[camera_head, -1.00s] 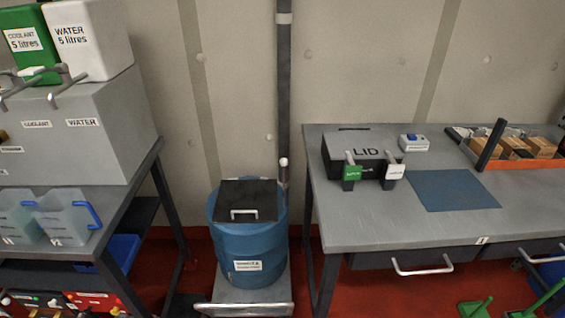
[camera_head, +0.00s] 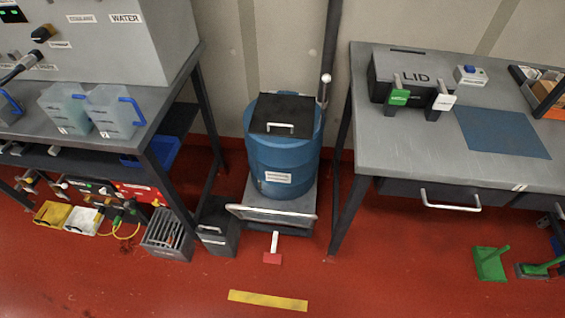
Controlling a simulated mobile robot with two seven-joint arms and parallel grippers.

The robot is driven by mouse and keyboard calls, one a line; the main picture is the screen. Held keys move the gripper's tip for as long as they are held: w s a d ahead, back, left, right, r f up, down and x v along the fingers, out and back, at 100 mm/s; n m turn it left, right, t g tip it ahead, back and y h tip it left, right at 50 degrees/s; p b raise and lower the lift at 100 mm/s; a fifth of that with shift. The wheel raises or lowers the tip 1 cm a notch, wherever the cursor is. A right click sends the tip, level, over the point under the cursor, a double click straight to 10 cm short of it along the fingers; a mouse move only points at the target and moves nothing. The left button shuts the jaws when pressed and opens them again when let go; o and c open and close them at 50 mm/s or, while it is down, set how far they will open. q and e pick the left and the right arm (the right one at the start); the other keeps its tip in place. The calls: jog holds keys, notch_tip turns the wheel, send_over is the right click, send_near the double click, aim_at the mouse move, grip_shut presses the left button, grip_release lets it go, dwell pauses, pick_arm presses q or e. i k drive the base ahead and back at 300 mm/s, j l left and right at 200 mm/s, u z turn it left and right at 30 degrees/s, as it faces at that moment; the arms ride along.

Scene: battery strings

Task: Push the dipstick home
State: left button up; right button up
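I cannot make out a dipstick for certain in the head view. A lidded black box marked LID (camera_head: 415,78) sits on the right bench, with a green-tagged clip (camera_head: 398,97) and a white-tagged clip (camera_head: 443,101) at its front. A blue drum (camera_head: 283,160) with a black hinged cover (camera_head: 282,114) stands on a low trolley between the benches. A dark pipe (camera_head: 331,50) with a pale knob rises behind the drum. Neither of my grippers is in view.
The left bench (camera_head: 178,97) carries a grey cabinet (camera_head: 110,40) and two clear jugs (camera_head: 112,112). The right bench (camera_head: 400,150) holds a blue mat (camera_head: 500,132). Below are a grey crate (camera_head: 167,236), a black bin (camera_head: 217,228) and a green dustpan (camera_head: 490,264).

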aim_at(326, 79)
jog(key=i+j+u, duration=0.15)
jog(key=i+j, duration=0.5)
jog(key=i, duration=0.15)
